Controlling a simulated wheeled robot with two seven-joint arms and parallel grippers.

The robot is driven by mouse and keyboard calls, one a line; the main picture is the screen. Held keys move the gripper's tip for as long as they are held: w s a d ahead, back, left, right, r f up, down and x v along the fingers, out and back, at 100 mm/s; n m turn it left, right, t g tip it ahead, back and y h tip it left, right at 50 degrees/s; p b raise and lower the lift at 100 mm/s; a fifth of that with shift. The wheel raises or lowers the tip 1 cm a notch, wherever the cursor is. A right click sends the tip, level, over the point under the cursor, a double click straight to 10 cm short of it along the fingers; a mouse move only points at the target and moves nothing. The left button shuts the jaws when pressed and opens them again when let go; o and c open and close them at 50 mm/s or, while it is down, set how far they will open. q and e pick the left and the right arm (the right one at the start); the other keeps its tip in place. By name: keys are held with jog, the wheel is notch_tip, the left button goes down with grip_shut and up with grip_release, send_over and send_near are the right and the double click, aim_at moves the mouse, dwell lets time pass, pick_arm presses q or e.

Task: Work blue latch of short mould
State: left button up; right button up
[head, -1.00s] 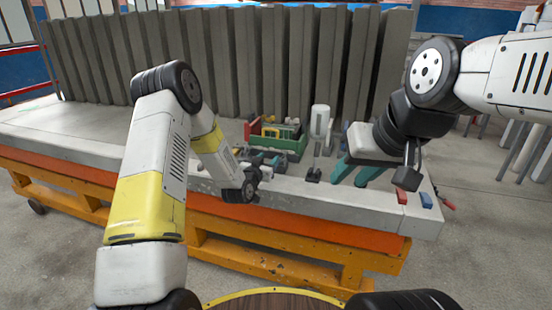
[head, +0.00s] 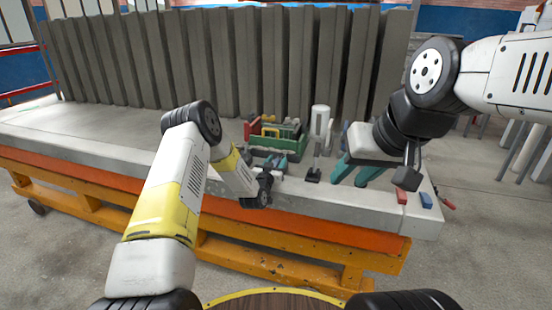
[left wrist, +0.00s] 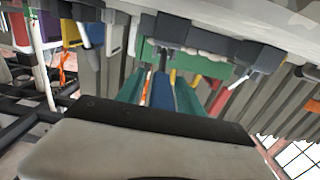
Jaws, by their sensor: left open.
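My left gripper (head: 274,161) is at the front of the bench, close to a green mould (head: 292,144) with dark fittings. In the left wrist view, the two teal fingers of my left gripper (left wrist: 163,76) are apart. A blue bar (left wrist: 162,92) shows between them; I cannot tell whether it is the latch or whether they touch it. The green mould also shows beyond the fingers in that view (left wrist: 205,66). My right gripper (head: 355,177) has its teal fingers spread and empty above the bench's right part.
The grey bench top (head: 80,133) on an orange frame is bare at the left. Tall grey panels (head: 220,65) stand behind it. A white-topped tool (head: 320,122) stands between the grippers. A red block (head: 402,196) and a blue block (head: 426,200) lie at the right end.

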pick_arm(q)
jog(key=shift+c, duration=0.2)
grip_shut()
dwell(1.3)
